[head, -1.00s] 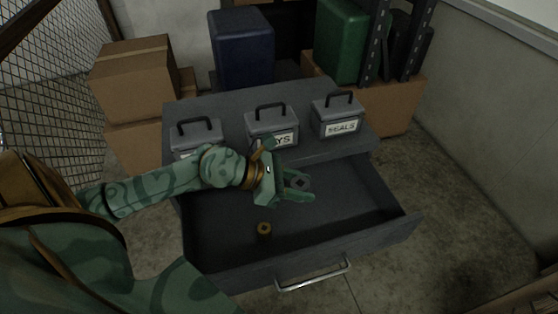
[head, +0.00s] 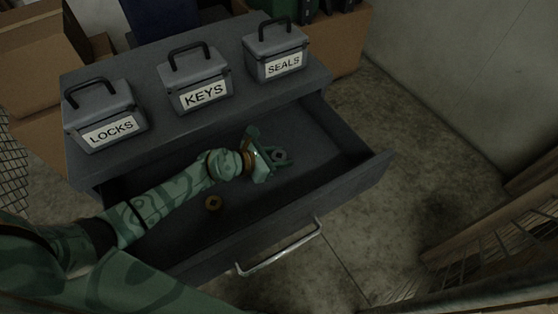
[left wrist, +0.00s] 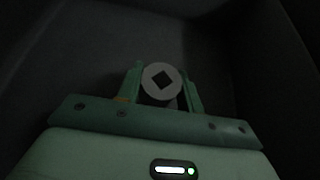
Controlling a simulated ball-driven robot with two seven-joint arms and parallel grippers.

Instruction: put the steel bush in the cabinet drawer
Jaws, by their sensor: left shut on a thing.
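The steel bush (left wrist: 148,80) is a pale grey disc with a dark square hole, held between the fingertips of my left gripper (left wrist: 162,84) in the left wrist view. In the head view the bush (head: 281,155) shows small and grey at the tips of the left gripper (head: 284,157). That gripper is over the open cabinet drawer (head: 352,172), towards its right half. I cannot tell whether the bush touches the drawer floor. The drawer is pulled out, with a silver handle (head: 280,249) on its front. My right gripper is not in view.
Grey boxes labelled LOCKS (head: 105,115), KEYS (head: 197,80) and SEALS (head: 277,50) stand on the cabinet top. Cardboard boxes stand behind. The drawer's right part is clear.

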